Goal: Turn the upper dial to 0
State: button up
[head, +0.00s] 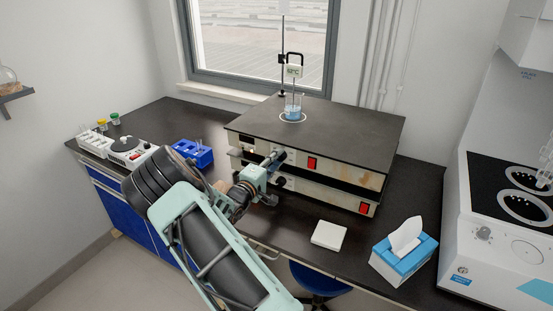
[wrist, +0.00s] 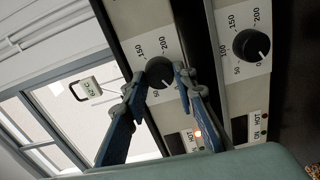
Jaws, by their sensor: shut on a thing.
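The upper dial (wrist: 159,72) is a black round knob on a white scale, on the front of the upper hotplate unit (head: 330,160). In the wrist view the fingers of my gripper (wrist: 160,84) are closed on its two sides. A light mark shows near the knob's lower edge, but the exact reading is unclear. The lower dial (wrist: 252,45) is a similar black knob beside it in the wrist view, untouched; its white mark points near 0. In the head view my gripper (head: 280,157) reaches the upper unit's front and mostly hides the upper dial.
An orange lamp (wrist: 197,133) is lit on the upper panel. A beaker (head: 293,112) stands on the top plate. Red switches (head: 312,163) sit right of the dials. A white pad (head: 329,235) and tissue box (head: 404,252) lie at front right; a blue rack (head: 193,153) stands left.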

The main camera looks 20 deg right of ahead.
jog(key=shift+n, duration=0.4)
jog(key=o, duration=1.2)
jog(key=shift+c, duration=0.2)
jog(key=shift+a, duration=0.1)
jog(key=v, duration=1.2)
